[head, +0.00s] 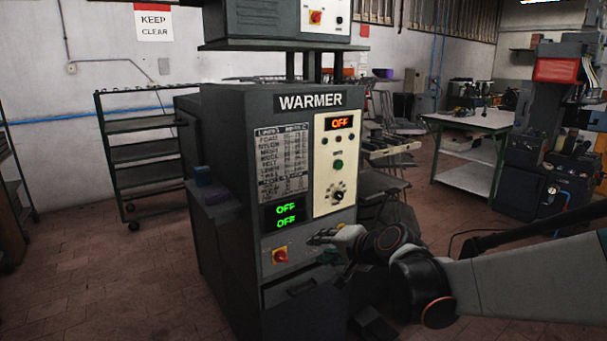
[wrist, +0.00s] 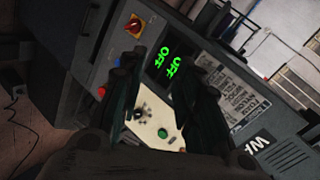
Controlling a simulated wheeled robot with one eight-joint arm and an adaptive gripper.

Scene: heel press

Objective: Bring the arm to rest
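My arm (head: 510,285) reaches in from the right in the head view, bent in front of the warmer's lower right part. My gripper (head: 325,245) is small there, in front of the warmer's front near its right edge. In the wrist view, the two dark fingers of my gripper (wrist: 163,80) stand apart with nothing between them but the panel behind. The grey warmer (head: 232,140) stands upright; its orange display (head: 340,123) and its green displays (head: 286,215) read OFF. The green displays also show in the wrist view (wrist: 168,63). I cannot tell whether the gripper touches the warmer.
The warmer's cream panel has a dark knob (head: 338,196). A red switch on yellow (head: 280,256) sits low on its front. A shelf rack (head: 143,150) stands at the left, a table (head: 470,121) and a dark machine (head: 545,150) at the right. Open floor shows at the lower left.

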